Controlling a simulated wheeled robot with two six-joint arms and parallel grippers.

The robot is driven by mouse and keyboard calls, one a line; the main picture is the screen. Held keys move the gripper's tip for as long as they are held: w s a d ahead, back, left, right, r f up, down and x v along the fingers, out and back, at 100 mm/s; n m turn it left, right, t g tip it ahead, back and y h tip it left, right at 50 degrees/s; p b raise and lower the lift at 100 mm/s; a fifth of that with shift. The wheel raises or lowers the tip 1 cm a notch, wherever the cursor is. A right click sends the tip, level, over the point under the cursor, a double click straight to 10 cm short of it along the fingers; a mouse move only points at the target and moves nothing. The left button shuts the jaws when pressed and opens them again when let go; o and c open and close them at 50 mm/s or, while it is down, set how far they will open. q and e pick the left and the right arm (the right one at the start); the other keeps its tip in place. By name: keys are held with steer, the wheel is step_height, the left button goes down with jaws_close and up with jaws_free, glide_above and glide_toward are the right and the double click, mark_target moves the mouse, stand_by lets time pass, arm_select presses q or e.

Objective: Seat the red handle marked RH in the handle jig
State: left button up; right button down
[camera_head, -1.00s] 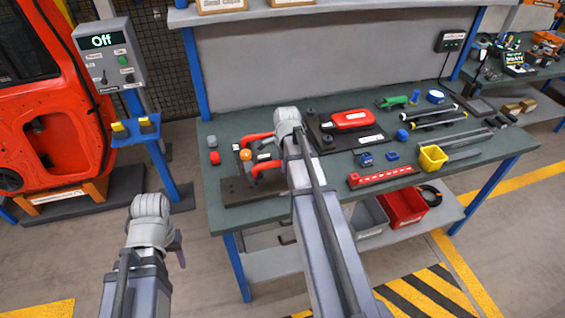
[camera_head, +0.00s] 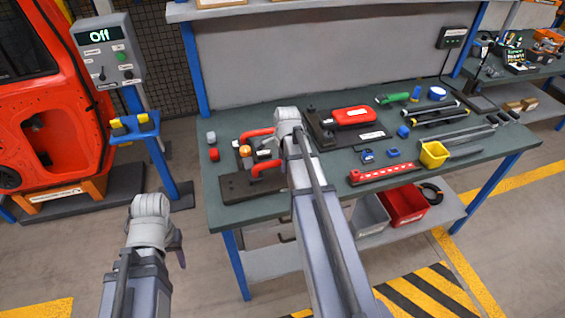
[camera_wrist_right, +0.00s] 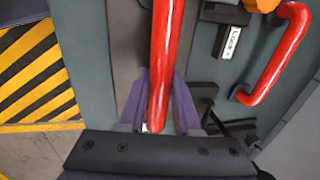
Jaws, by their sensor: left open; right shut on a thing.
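My right gripper (camera_wrist_right: 160,95) is shut on a red handle (camera_wrist_right: 166,50), seen as a long red bar between its purple fingers in the right wrist view. In the head view the held handle (camera_head: 266,168) shows at the jig's front, partly behind my right arm. The handle jig has a dark base plate (camera_head: 236,188) with an orange knob (camera_head: 245,151). A second red handle (camera_head: 258,133) lies at its back, also in the right wrist view (camera_wrist_right: 282,62). No RH mark is readable. Whether the held handle touches the jig is unclear. My left gripper (camera_head: 178,245) is open and empty, left of the bench.
A dark tray with a red case (camera_head: 353,116) lies right of the jig. A control post reading Off (camera_head: 103,45) and a red door (camera_head: 40,110) stand left.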

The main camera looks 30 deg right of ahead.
steer(key=shift+f+b, duration=0.55)
steer(key=shift+f, duration=0.05)
stand_by(0.3)
steer(key=c, duration=0.5)
jaws_free()
steer(key=shift+r, duration=0.1)
steer(key=r+p, duration=0.2)
steer(key=s+r+p, duration=0.1)
steer(key=r+p, duration=0.4)
steer(key=shift+s+a+r+p, duration=0.2)
steer(key=shift+s+r+p, duration=0.1)
steer(key=shift+p, duration=0.1)
